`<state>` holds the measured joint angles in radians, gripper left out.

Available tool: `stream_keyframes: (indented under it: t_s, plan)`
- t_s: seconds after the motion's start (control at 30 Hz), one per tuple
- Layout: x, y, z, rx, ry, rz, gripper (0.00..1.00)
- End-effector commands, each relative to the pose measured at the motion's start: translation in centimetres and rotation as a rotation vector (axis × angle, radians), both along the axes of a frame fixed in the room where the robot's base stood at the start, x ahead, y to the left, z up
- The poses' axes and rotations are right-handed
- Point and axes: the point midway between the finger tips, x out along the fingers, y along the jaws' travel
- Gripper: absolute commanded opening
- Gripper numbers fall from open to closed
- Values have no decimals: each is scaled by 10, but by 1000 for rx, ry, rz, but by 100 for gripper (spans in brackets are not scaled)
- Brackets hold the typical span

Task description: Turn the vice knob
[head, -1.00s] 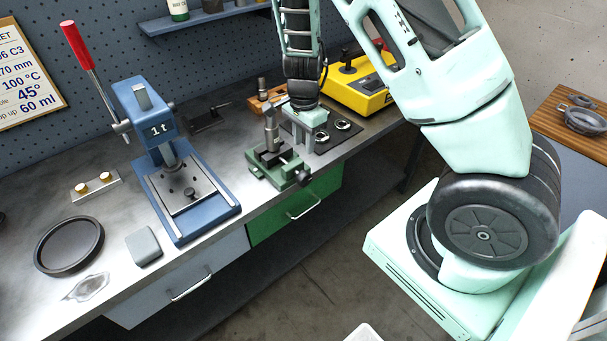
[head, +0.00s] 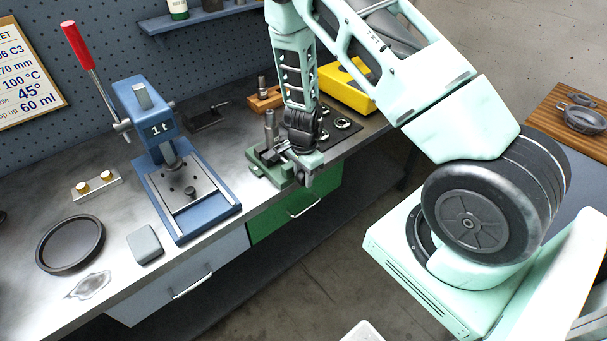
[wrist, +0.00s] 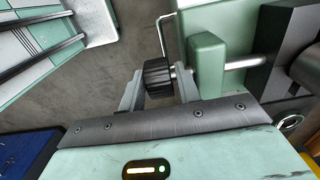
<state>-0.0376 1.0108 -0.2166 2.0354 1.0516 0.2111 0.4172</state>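The small green vice (head: 270,170) stands at the bench's front edge, partly hidden by my arm in the head view. In the wrist view its green body (wrist: 207,62) is at the upper right, and its black ribbed knob (wrist: 158,76) is on the near end of the screw. My gripper (wrist: 160,86) is open, with one grey finger to the left and below the knob and the other to its right. I cannot see clear contact. In the head view my gripper (head: 308,177) is at the vice's front and hides the knob.
A blue press (head: 185,190) with a red lever stands left of the vice. A wooden block (head: 265,98), a dark mat (head: 345,135) with metal rings and a yellow box (head: 350,88) are behind and right. Open floor lies in front of the bench.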

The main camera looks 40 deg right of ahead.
Motion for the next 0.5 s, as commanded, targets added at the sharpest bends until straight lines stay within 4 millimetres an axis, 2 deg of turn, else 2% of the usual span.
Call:
stream_keyframes:
  t_s: [0.1, 0.2, 0.23, 0.5]
  plan:
    - [0, 0, 0, 0, 0, 0, 33]
    - [0, 0, 0, 0, 0, 1, 5]
    - [0, 0, 0, 0, 0, 1, 1]
    - [0, -1, -1, 22, 1, -1, 1]
